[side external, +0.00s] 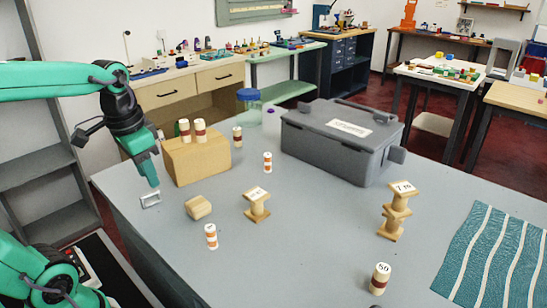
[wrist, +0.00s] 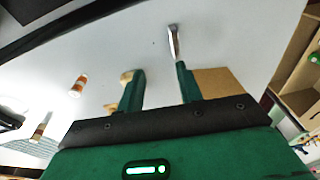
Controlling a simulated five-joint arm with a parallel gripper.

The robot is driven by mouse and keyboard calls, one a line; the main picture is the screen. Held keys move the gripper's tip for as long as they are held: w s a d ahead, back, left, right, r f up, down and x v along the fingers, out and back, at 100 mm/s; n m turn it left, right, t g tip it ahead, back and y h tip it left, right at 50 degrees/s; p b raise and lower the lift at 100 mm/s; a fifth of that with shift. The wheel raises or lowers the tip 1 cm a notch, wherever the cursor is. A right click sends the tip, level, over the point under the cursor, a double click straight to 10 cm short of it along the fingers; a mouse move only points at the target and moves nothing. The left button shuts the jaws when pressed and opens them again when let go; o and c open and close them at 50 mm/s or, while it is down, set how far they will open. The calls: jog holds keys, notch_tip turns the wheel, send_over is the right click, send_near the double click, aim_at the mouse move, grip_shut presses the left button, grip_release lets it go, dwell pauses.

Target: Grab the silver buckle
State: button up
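The silver buckle (side external: 150,201) is a small rectangular frame lying on the grey counter near its left edge. My gripper (side external: 152,184) is directly above it in the side view, pointing down, with its tips close to the buckle. In the wrist view, the two green fingers of my gripper (wrist: 157,72) stand apart with nothing between them. A shiny silver piece that looks like the buckle (wrist: 173,42) shows just beyond the right fingertip. I cannot tell whether the finger touches it.
A wooden block (side external: 197,162) with cork-like cylinders on top stands right of my gripper. A grey toolbox (side external: 340,140) stands farther back.

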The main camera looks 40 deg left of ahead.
aim_at(147, 194)
jog(key=shift+w+a+g, duration=0.15)
jog(key=shift+a+g, duration=0.75)
jog(key=shift+a, duration=0.7)
jog(key=shift+f, duration=4)
grip_shut()
